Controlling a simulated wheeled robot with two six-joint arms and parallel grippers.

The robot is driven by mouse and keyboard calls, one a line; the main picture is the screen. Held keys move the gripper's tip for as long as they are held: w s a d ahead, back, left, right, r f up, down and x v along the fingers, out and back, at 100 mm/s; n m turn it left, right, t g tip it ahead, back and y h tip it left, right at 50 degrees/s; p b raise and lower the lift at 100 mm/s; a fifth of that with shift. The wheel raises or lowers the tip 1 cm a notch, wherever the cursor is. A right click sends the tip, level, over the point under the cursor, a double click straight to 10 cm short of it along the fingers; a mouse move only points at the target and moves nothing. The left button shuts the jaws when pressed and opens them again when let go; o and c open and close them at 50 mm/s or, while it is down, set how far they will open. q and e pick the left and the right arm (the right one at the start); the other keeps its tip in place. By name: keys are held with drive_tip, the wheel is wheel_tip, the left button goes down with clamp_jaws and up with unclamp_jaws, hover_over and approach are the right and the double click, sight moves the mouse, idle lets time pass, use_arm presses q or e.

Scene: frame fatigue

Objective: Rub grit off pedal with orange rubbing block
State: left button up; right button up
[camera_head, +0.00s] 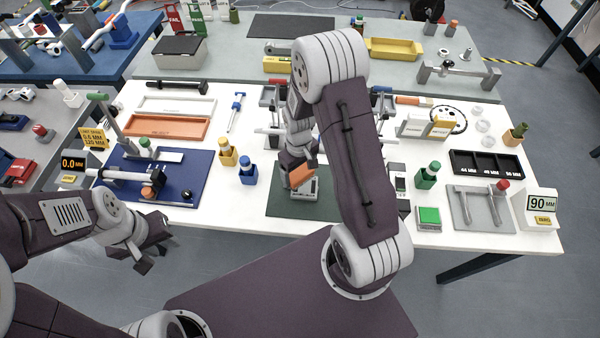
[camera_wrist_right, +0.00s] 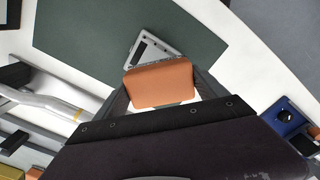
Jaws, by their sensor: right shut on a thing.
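The orange rubbing block (camera_head: 301,175) is held in my right gripper (camera_head: 297,166) at the table's front middle. In the right wrist view the block (camera_wrist_right: 160,84) sits between the two fingers. The pedal (camera_head: 308,190) is a small grey plate with dark slots, on a dark green mat (camera_head: 278,206). The block overlaps part of the pedal (camera_wrist_right: 150,48) in both views; I cannot tell whether they touch.
A blue fixture board (camera_head: 196,184) lies left of the mat. My right arm hides the table's middle.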

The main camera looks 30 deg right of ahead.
wheel_tip(320, 180, up, 3)
drive_tip(key=shift+w+a+f+p, duration=0.1)
drive_tip(key=shift+w+p, duration=0.05)
drive_tip(key=shift+p, duration=0.85)
drive_tip(key=shift+r, duration=0.3)
drive_tip(key=shift+f, duration=0.1)
